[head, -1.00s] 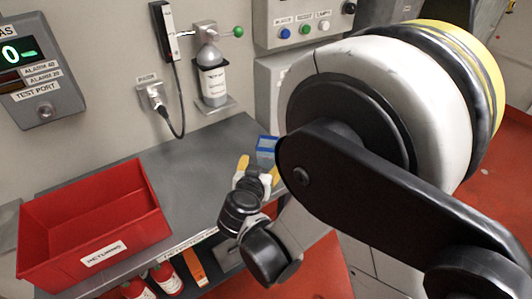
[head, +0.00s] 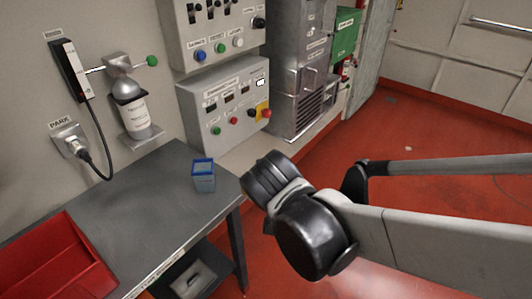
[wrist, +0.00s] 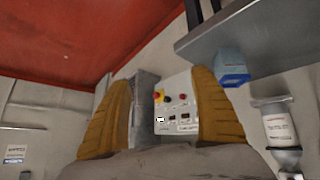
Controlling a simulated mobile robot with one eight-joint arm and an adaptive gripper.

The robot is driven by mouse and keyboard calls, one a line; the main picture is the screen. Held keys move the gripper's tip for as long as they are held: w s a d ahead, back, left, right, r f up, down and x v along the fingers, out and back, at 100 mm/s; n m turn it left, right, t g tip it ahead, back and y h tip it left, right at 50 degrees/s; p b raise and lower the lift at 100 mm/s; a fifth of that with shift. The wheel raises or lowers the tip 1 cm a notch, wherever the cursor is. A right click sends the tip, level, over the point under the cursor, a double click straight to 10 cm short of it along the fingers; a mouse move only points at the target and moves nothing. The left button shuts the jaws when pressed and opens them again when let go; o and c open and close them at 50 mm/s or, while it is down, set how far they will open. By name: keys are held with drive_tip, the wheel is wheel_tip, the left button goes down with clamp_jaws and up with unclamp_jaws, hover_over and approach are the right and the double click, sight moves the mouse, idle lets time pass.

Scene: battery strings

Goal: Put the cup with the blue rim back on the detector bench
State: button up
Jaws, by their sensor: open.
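The cup with the blue rim (head: 204,178) stands upright on the grey bench (head: 150,205), close to its right end. It is a squarish grey-blue cup with a bright blue band at its rim. It also shows in the wrist view (wrist: 232,70), at the edge of the bench, outside and to the right of my fingers. My gripper (wrist: 166,100) is open, with its two orange fingers apart and nothing held between them. In the head view my arm's black wrist is right of the bench end, clear of the cup; the fingertips are hidden there.
A red bin (head: 62,262) occupies the bench's left part. A gas bottle (head: 131,112) and plug socket are on the wall behind. Control boxes (head: 222,105) hang behind the cup. Red floor (head: 440,140) is open at the right. A lower shelf sits under the bench.

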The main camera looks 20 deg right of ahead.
drive_tip(key=s+d+r+n+g+y, duration=0.1)
drive_tip(key=s+d, duration=0.3)
drive_tip(key=s, duration=0.5)
drive_tip(key=shift+s+r+y, duration=0.35)
drive_tip(key=shift+r+y, duration=0.25)
drive_tip(key=shift+r, duration=0.2)
